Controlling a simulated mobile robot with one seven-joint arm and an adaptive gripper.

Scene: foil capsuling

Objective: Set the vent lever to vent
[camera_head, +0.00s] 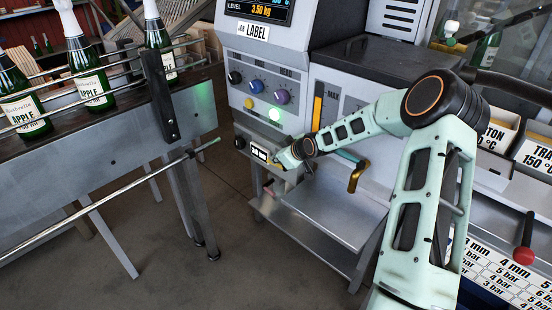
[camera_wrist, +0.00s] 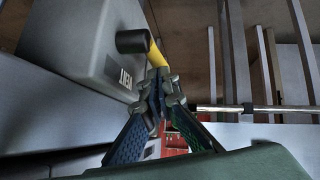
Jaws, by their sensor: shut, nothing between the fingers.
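The vent lever shows in the wrist view as a yellow arm (camera_wrist: 156,54) with a black knob (camera_wrist: 133,41) at its end. It is beside a grey housing (camera_wrist: 85,55) with a label reading VENT (camera_wrist: 132,80). My gripper (camera_wrist: 158,76) is shut and empty, with its fingertips right at the yellow arm. I cannot tell whether they touch it. In the head view my gripper (camera_head: 282,160) is at the front of the machine, just right of a small white readout (camera_head: 259,153). The lever is mostly hidden there by my gripper.
A steel shelf (camera_head: 325,212) is below my gripper, with a brass-coloured curved handle (camera_head: 357,178) to its right. Coloured knobs (camera_head: 256,86) sit on the panel above. A conveyor with bottles (camera_head: 90,78) stands at left, its long rod (camera_head: 100,222) reaching toward the machine. Floor between is clear.

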